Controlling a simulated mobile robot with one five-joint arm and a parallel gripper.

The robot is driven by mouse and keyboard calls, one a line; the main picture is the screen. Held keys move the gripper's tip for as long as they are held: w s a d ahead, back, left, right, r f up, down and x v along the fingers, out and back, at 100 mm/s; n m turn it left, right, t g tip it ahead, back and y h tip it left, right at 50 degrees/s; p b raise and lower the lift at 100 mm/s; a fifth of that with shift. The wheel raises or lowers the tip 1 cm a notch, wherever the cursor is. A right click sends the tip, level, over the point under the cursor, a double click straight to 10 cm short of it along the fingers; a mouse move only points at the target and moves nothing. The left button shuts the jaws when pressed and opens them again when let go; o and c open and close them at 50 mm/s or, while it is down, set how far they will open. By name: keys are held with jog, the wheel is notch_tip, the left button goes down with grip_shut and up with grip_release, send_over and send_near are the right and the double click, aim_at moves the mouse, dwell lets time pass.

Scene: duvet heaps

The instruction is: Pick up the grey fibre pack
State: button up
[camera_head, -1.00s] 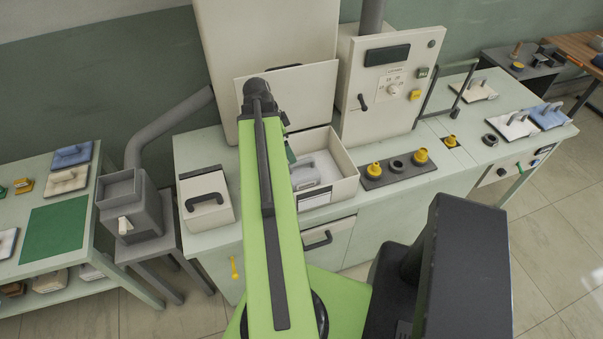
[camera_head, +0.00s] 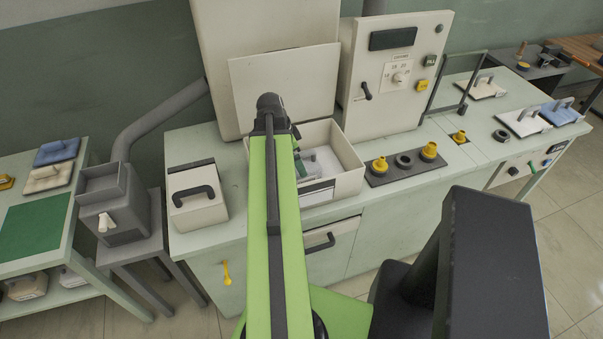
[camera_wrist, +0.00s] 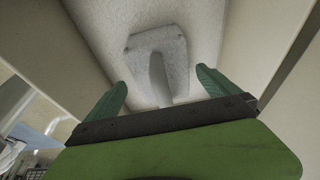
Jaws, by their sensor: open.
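The grey fibre pack (camera_wrist: 176,52) is a pale grey slab with an upright ridge-like handle, lying in a cream open box. In the wrist view it is just ahead of my gripper (camera_wrist: 162,88), whose two green fingers are open on either side of the handle's near end. The fingers appear apart from the handle. In the head view the pack (camera_head: 328,160) shows partly inside the box (camera_head: 335,190), with my arm covering the box's left part. One finger shows near the pack in that view; the rest of the gripper is hidden.
A cream panel (camera_head: 286,88) stands behind the box. A lidded cream container (camera_head: 197,205) with a black handle is left of it. A dark tray (camera_head: 376,176) with yellow knobs is at right. Box walls stand close on both sides of my gripper.

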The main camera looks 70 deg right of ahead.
jog(key=b+x, duration=0.3)
jog(key=x, duration=0.1)
jog(key=shift+d+f+b, duration=0.2)
jog(key=shift+f+b, duration=0.2)
jog(key=shift+s+r, duration=0.1)
jog(key=shift+r, duration=0.1)
jog(key=c, duration=1.1)
notch_tip(320, 180, up, 10)
jog(key=p, duration=1)
jog(key=shift+r+p, duration=0.1)
jog(key=shift+p, duration=0.2)
jog(key=shift+c, duration=0.2)
